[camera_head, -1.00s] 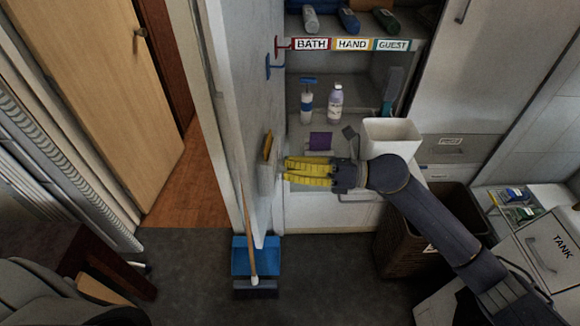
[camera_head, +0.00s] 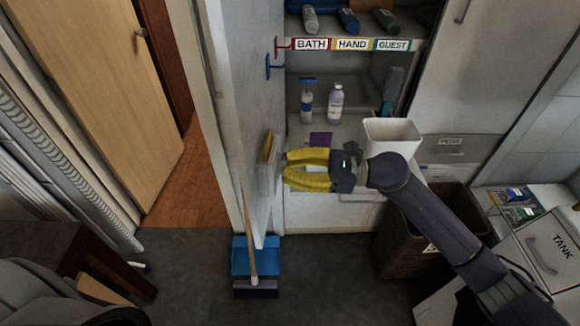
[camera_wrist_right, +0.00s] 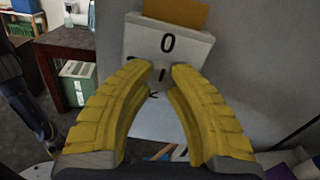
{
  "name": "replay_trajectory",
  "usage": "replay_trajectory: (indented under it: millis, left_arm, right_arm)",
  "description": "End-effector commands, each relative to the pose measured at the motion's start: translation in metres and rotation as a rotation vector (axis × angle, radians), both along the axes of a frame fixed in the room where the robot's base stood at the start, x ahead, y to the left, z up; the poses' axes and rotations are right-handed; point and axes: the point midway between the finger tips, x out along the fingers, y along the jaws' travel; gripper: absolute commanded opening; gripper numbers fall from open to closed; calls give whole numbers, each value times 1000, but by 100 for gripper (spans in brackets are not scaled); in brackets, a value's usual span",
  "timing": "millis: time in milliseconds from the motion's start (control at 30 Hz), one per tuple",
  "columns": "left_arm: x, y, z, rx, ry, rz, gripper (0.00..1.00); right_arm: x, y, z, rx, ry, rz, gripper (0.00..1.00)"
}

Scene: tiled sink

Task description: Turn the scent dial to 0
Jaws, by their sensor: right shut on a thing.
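The scent dispenser (camera_head: 265,180) is a pale box on the side wall, with an orange top. In the right wrist view its white face (camera_wrist_right: 195,48) carries a black "0" above the scent dial (camera_wrist_right: 161,74). The dial has a dark mark that points roughly up toward the "0"; its exact angle is hard to tell. My right gripper (camera_wrist_right: 160,72), with yellow fingers, is shut on the dial, one fingertip on each side. The fingers hide much of the dial and lower face. In the head view this gripper (camera_head: 286,168) reaches the dispenser from the right. My left gripper is out of view.
A white bin (camera_head: 390,132) stands close behind my right wrist. Two bottles (camera_head: 335,103) and a purple item (camera_head: 321,139) are in the cabinet behind the gripper. A broom and blue dustpan (camera_head: 254,256) stand below the dispenser.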

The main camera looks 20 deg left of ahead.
Motion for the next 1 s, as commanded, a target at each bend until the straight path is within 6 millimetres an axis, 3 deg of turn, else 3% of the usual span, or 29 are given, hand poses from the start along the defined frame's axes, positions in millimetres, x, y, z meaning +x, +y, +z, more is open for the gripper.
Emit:
replay_trajectory:
  millis: [633,667,933,1000]
  left_arm:
    - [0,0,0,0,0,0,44]
    - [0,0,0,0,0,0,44]
    - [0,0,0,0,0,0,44]
    - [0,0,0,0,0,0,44]
  right_arm:
    - [1,0,2,10,-45,-1,0]
    - [1,0,2,10,-45,-1,20]
    - [0,0,1,8,-43,0,52]
    - [0,0,1,8,-43,0,52]
